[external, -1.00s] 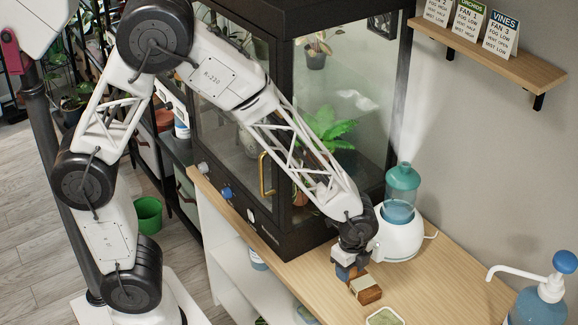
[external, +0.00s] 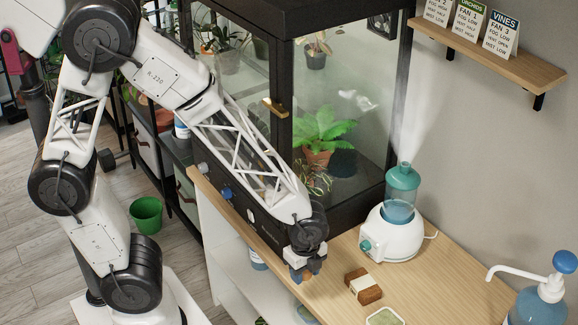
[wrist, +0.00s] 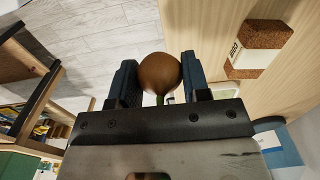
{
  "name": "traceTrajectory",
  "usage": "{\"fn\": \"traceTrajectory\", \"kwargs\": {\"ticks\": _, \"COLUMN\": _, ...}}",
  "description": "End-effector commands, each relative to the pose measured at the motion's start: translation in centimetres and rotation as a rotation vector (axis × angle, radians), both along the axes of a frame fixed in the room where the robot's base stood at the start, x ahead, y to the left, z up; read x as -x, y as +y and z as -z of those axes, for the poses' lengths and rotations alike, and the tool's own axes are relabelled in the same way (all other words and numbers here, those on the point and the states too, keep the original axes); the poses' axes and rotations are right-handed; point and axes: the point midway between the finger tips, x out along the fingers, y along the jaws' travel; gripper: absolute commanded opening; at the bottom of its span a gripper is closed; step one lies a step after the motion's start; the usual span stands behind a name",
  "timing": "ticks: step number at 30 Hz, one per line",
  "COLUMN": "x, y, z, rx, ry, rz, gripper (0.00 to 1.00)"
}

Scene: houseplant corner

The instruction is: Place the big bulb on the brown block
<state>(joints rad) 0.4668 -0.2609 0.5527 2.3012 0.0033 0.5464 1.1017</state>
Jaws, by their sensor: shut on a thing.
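The round brown bulb (wrist: 160,73) sits between the two blue fingers of my gripper (wrist: 160,82) in the wrist view, with a green shoot below it. My gripper (external: 304,274) is shut on the bulb near the front edge of the wooden bench in the external view; the bulb shows only as a small orange-brown patch there. The brown block (external: 367,290), with a white band, lies on the bench to the right of my gripper, apart from it. It also shows at the upper right of the wrist view (wrist: 262,36).
A white mister (external: 392,238) with a teal top stands behind the block. A shallow green tray (external: 385,317) lies in front, and a pump bottle (external: 540,302) stands at the right. The glass plant cabinet (external: 345,110) rises behind my arm. Bench right of the block is clear.

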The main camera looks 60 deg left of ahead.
Motion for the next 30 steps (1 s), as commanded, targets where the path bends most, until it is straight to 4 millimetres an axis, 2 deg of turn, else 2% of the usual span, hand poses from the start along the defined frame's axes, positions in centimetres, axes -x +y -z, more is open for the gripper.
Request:
{"fn": "traceTrajectory", "kwargs": {"ticks": 11, "x": -1.1, "y": -0.5, "z": 0.0, "rx": 0.001, "ry": -0.002, "rz": -0.001, "gripper": 0.20}}
{"fn": "traceTrajectory", "kwargs": {"ticks": 30, "x": -8.9, "y": -4.2, "z": 0.9, "rx": 0.000, "ry": -0.001, "rz": -0.001, "gripper": 0.20}}
